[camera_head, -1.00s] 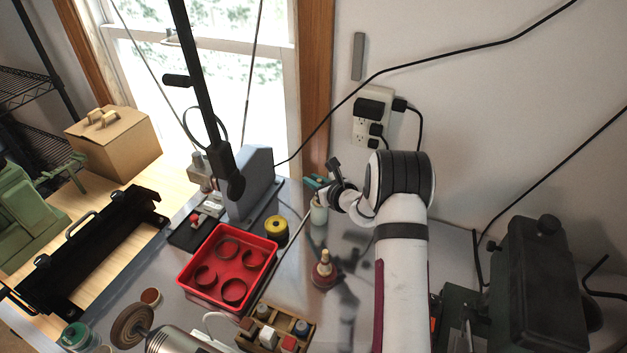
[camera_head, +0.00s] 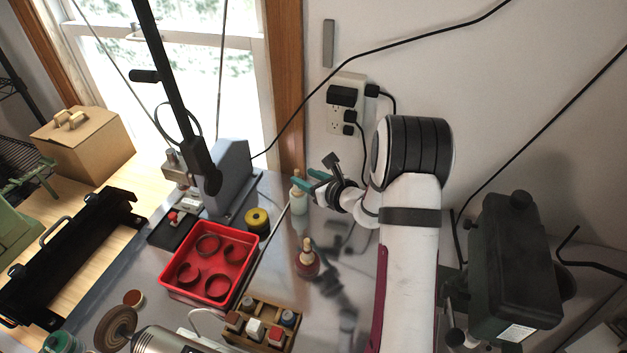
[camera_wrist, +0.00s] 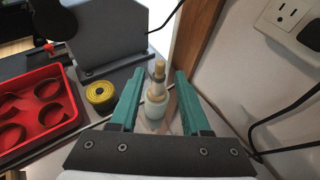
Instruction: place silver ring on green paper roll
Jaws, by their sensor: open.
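My gripper (camera_head: 316,182) is open, with teal fingers, at the back of the metal bench. In the wrist view its fingers (camera_wrist: 159,76) reach forward on either side of a small pale-green bottle (camera_wrist: 156,105) with a tan stopper. In the head view the bottle (camera_head: 299,200) stands upright just left of the fingers. I cannot tell whether the fingers touch it. I cannot make out a silver ring or a green paper roll for certain.
A grey upright block (camera_head: 228,178) stands behind the tray. The wall and outlet (camera_head: 341,115) are close behind my gripper.

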